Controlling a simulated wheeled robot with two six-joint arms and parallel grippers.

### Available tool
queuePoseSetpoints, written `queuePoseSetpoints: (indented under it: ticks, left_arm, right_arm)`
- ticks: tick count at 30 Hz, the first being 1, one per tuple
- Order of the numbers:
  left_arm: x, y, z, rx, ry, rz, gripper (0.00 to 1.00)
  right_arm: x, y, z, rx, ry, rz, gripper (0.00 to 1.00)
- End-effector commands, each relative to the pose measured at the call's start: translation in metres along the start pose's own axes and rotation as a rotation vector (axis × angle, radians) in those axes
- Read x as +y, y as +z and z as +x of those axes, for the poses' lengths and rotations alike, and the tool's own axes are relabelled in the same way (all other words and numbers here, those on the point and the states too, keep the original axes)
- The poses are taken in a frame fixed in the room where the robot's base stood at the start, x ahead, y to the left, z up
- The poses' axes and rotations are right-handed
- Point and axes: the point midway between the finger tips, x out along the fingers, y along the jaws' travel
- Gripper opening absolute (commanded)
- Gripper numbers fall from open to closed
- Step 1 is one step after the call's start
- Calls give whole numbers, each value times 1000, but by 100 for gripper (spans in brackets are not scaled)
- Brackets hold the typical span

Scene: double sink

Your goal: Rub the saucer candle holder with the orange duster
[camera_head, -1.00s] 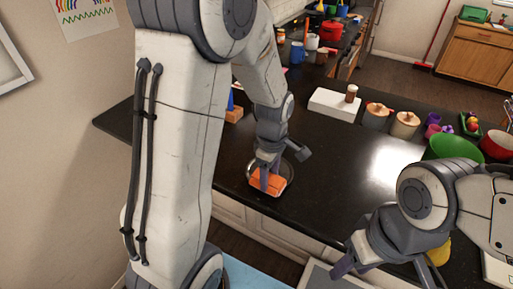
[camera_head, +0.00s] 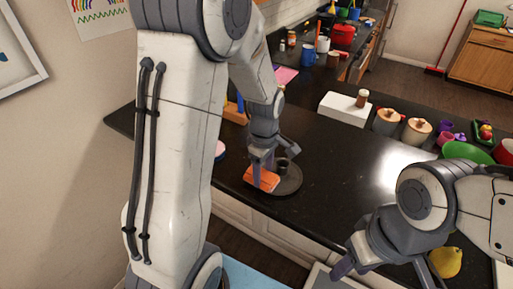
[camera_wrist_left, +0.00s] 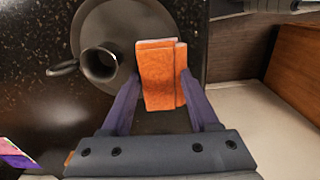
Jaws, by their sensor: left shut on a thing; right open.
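The saucer candle holder (camera_head: 290,184) is a dark round dish with a small cup, standing on the black counter near its front edge. In the left wrist view its saucer (camera_wrist_left: 118,22), cup and looped handle show at upper left. My left gripper (camera_head: 262,172) is shut on the orange duster (camera_head: 261,179), pointing down at the left part of the saucer. In the left wrist view the duster (camera_wrist_left: 157,72) overlaps the saucer's right side, beside the cup; I cannot tell whether they touch. My right gripper (camera_head: 385,270) is open and empty at the lower right.
A white box (camera_head: 343,109) with a small jar, lidded canisters (camera_head: 416,131) and a green bowl (camera_head: 466,152) stand farther back and right. A yellow fruit (camera_head: 445,262) lies beside my right arm. The counter right of the saucer is clear.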

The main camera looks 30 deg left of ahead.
Motion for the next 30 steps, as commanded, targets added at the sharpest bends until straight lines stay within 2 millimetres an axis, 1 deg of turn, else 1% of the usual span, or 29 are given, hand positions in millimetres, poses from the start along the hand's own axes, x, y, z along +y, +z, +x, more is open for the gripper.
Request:
queuePoseSetpoints:
  ticks: [2,3,4,6,8,21,25,30]
  left_arm:
    - [1,-4,0,0,-1,4,9]
    - [1,-4,-7,0,-1,5,9]
    - [0,-4,-8,0,-3,5,9]
    - [0,-4,-26,1,2,5,9]
    - [0,-5,-29,0,-1,4,9]
    - [-1,-6,-69,0,0,1,9]
    - [-1,-7,-79,0,0,0,9]
    - [-1,-7,-81,0,0,-1,9]
  right_arm:
    - [0,0,-1,0,0,0,50]
    - [-1,0,-8,0,0,-1,50]
    - [-1,0,-12,0,0,-1,50]
    - [-1,-1,-18,0,0,-2,50]
    - [-2,-1,-22,0,0,-3,50]
    - [-4,-3,-58,0,0,-7,50]
    - [-5,-4,-66,0,0,-6,50]
    - [-5,-4,-68,0,0,-5,50]
